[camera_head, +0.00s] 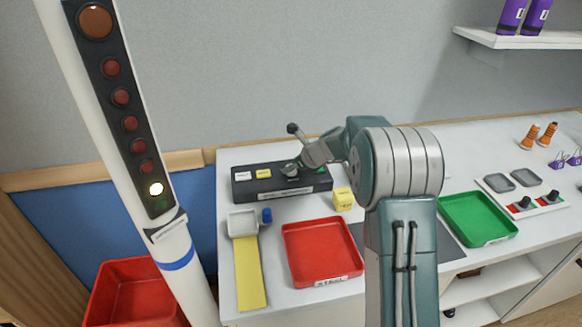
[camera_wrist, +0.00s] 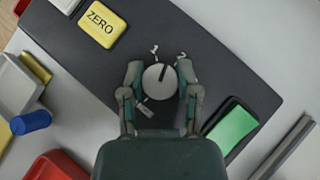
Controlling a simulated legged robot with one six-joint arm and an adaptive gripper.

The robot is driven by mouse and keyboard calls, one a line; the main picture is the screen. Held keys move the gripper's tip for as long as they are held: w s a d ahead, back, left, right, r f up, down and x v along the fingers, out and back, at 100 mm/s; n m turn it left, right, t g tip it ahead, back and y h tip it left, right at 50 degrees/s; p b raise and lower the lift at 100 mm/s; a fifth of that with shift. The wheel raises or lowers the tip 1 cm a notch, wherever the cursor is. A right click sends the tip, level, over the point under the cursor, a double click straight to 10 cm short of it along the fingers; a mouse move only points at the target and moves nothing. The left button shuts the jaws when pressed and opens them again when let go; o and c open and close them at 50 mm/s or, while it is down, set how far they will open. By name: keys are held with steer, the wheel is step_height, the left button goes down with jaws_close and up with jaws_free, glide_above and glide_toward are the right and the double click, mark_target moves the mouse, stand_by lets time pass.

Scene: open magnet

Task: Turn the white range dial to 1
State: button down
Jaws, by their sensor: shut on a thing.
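The white range dial (camera_wrist: 158,84) sits on a dark control box (camera_head: 240,190), which also fills much of the wrist view (camera_wrist: 85,60). The dial is round and pale, with a short dark line pointing up and slightly right in the wrist view. Small white marks lie around it, too small to read. My gripper (camera_wrist: 160,76) is shut on the dial, one finger on its left side and one on its right. In the head view my gripper (camera_head: 291,169) reaches down to the box top and hides most of the dial.
A yellow ZERO button (camera_wrist: 101,22) and a green block or button (camera_wrist: 233,127) flank the dial on the box. A white signal post (camera_head: 173,240) rises at left.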

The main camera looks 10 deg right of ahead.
steer(key=n+g+y, duration=0.1)
steer(key=n, duration=0.2)
steer(key=n+g+y, duration=0.1)
steer(key=n+g, duration=0.1)
steer(key=shift+f+n+g+y, duration=0.1)
steer(key=shift+n+g+y, duration=0.2)
steer(key=shift+n, duration=0.1)
stand_by(0.4)
steer(key=shift+c, duration=1.6)
jaws_free()
steer(key=v, duration=1.2)
steer(key=shift+w, duration=0.3)
steer(key=shift+n, duration=0.3)
